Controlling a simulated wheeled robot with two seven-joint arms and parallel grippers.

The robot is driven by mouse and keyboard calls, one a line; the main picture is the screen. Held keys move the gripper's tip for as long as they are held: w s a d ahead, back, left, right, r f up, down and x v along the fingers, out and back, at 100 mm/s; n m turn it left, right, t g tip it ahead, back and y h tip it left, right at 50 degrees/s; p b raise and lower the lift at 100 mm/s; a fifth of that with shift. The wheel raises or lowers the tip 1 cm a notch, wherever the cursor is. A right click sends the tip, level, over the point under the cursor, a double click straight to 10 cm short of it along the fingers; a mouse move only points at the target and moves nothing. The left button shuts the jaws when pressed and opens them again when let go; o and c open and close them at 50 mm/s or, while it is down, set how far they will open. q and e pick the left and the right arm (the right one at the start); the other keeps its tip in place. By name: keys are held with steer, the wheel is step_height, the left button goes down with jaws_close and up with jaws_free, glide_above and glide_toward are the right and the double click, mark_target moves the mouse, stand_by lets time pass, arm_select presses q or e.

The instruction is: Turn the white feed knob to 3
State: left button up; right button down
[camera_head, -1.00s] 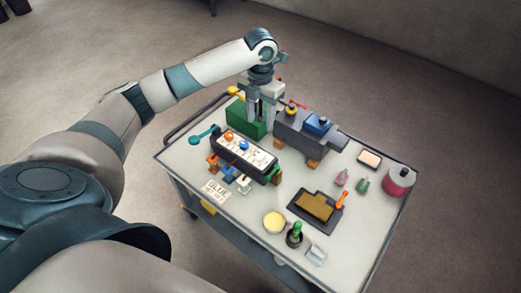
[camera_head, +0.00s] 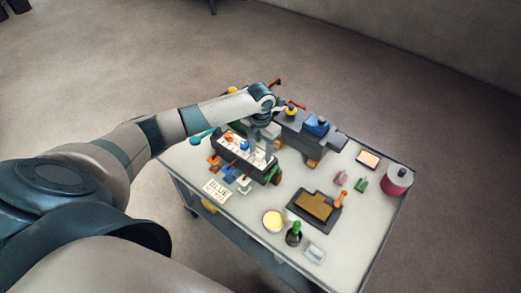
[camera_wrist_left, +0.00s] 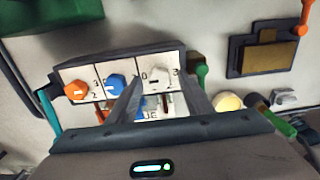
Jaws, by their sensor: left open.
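The white feed knob (camera_wrist_left: 158,75) sits at the right end of the white-faced control panel in the left wrist view, between the printed 0 and 3. Its exact pointer setting is too small to read. My left gripper (camera_wrist_left: 163,82) is open, its two fingers on either side of the white knob; I cannot tell whether they touch it. In the head view my left gripper (camera_head: 263,145) is over the right part of the panel (camera_head: 238,160) and hides the white knob. The blue knob (camera_wrist_left: 115,86) and orange knob (camera_wrist_left: 76,90) are further left. My right gripper is not in view.
A green block (camera_wrist_left: 50,12) and a dark grey engine body (camera_head: 300,138) stand behind the panel. Small coloured levers and a lettered card (camera_head: 216,190) lie in front. To the right are a dark tray (camera_head: 303,213), a yellow cup (camera_head: 273,221) and a pink-red canister (camera_head: 398,180).

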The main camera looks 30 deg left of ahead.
arm_select(q)
steer(key=shift+f, duration=0.2)
steer(key=c, duration=1.1)
steer(key=shift+o, duration=0.2)
